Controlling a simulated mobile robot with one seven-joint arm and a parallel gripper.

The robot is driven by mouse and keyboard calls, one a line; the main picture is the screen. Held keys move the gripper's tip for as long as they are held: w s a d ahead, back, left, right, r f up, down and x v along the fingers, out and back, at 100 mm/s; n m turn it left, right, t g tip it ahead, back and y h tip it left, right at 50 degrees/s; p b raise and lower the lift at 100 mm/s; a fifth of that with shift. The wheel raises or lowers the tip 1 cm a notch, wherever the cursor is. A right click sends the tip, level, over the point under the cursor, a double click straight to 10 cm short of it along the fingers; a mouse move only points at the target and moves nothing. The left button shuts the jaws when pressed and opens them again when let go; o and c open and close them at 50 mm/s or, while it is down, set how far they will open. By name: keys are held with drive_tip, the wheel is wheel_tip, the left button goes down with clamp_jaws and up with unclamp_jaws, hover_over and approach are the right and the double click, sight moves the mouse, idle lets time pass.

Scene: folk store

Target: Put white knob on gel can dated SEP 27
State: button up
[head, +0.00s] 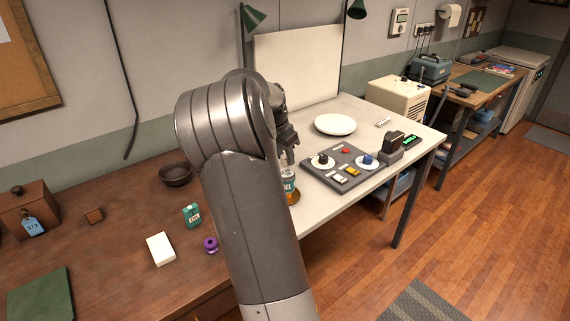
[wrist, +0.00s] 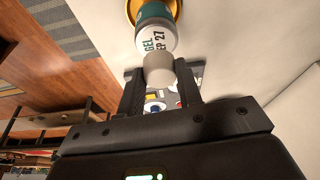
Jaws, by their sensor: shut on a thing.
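My gripper (wrist: 160,78) is shut on the white knob (wrist: 159,69), held between its fingertips. In the wrist view the knob covers part of the gel can (wrist: 153,16), whose white and teal label reads GEL and SEP 27. The knob overlaps the can's near end; I cannot tell whether they touch. The can stands on a round gold base (wrist: 174,8). In the head view my gripper (head: 289,152) is just above the can (head: 289,186), at the left edge of the light table. My arm hides part of that area, and the knob is not clear there.
A grey panel (head: 319,178) with knobs and switches lies right of the can. A white plate (head: 335,124) and white board (head: 297,65) are behind. On the brown table (head: 120,210) are a green tin (head: 191,215), a purple ring (head: 211,244) and a dark bowl (head: 176,176).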

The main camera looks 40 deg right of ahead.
sight(283, 158)
drive_tip(key=shift+f, duration=1.65)
drive_tip(key=shift+f, duration=0.2)
drive_tip(key=o, duration=0.9)
drive_tip(key=shift+o, duration=0.2)
drive_tip(key=shift+r, duration=0.1)
